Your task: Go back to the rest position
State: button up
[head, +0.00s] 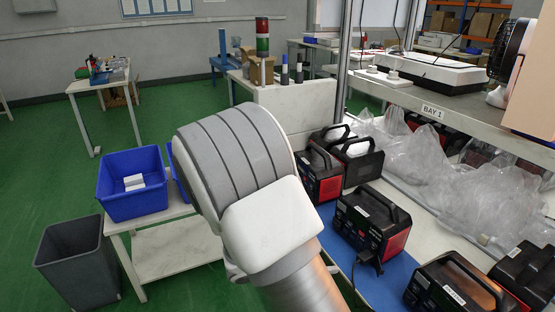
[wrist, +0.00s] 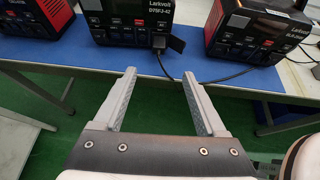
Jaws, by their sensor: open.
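My gripper (wrist: 160,88) shows in the wrist view with its two grey fingers spread apart and nothing between them. It hangs over the front edge of the blue mat (wrist: 70,49), with green floor below. A black and red power station (wrist: 128,22) stands on the mat just ahead of the fingers, apart from them, with a black cable plugged into its front. In the head view my arm fills the middle and my gripper is out of sight. That view shows a power station (head: 372,222) on the blue mat (head: 338,250) right of my arm.
Another power station (wrist: 257,28) stands at the right in the wrist view. In the head view, more stand along the bench near clear plastic bags (head: 455,195). A blue bin (head: 133,183) sits on a low table, left of my arm. A grey bin (head: 78,260) stands on the floor.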

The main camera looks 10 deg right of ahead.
jog(key=s+a+r+m+y+p, duration=0.1)
jog(key=s+r+m+y+p, duration=0.1)
jog(key=s+r+m+y, duration=0.3)
jog(key=s+r+m+y+p, duration=0.2)
jog(key=s+r+m+y, duration=0.4)
jog(key=s+r+m, duration=0.8)
notch_tip(320, 180, up, 7)
jog(key=m, duration=0.3)
jog(key=shift+s+a+m+t+p, duration=0.15)
jog(key=shift+a+m+t+p, duration=0.15)
jog(key=shift+a+t, duration=0.1)
jog(key=c, duration=0.4)
jog(key=shift+d, duration=0.2)
